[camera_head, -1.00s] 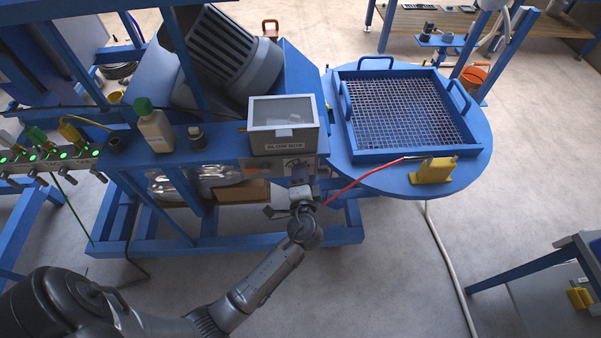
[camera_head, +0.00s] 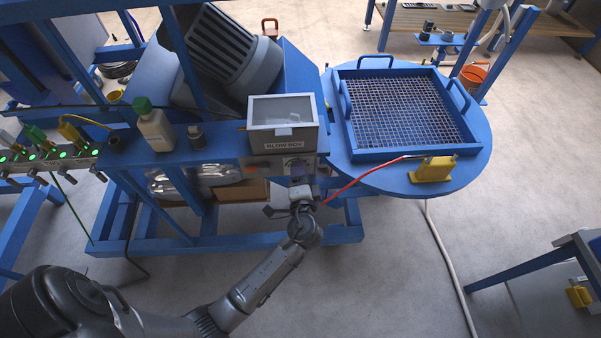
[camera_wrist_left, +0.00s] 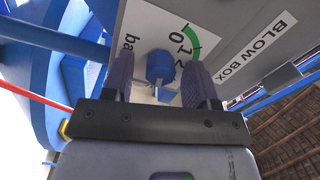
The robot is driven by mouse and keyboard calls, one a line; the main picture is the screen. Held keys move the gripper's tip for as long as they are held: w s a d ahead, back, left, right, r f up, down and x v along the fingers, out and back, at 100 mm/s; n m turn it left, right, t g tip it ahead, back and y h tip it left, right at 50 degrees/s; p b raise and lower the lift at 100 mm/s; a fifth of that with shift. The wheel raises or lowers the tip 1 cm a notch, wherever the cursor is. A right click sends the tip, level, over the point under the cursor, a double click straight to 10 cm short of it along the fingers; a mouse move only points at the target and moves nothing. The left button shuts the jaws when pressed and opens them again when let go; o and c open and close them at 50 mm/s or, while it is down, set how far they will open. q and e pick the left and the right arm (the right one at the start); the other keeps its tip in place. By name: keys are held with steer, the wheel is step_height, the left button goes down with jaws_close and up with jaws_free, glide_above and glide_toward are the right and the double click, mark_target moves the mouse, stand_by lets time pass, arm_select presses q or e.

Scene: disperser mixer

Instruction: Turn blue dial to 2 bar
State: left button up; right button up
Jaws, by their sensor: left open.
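The blue dial (camera_wrist_left: 160,67) shows in the left wrist view on a pale panel with a printed scale, "bar" lettering and a green arc. The panel is below the box labelled BLOW BOX (camera_head: 284,126). My left gripper (camera_wrist_left: 162,80) is open, with one finger on each side of the dial in that view. I cannot tell whether the fingers touch it. In the head view my left gripper (camera_head: 299,192) is at the front of the panel and hides the dial. The dial's exact setting cannot be read. My right gripper is not in view.
A green-capped bottle (camera_head: 154,127) and a small dark bottle (camera_head: 196,138) stand left of the box. The floor in front is clear.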

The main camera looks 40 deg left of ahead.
arm_select(q)
steer(key=v, duration=1.3)
steer(key=shift+s+d+b, duration=0.2)
steer(key=shift+d+b, duration=0.1)
steer(key=shift+b, duration=0.15)
steer(key=s+a+f+n+g+h, duration=0.4)
steer(key=s+a+f+g+h, duration=0.1)
steer(key=s+f, duration=0.25)
steer(key=s+d+f+g+h, duration=0.2)
steer(key=s+d+g+h, duration=0.2)
steer(key=s+h, duration=0.55)
step_height(320, 180, up, 34)
steer(key=s+y+p, duration=0.1)
steer(key=p, duration=3.2)
steer(key=shift+s+f, duration=0.25)
steer(key=shift+s, duration=0.05)
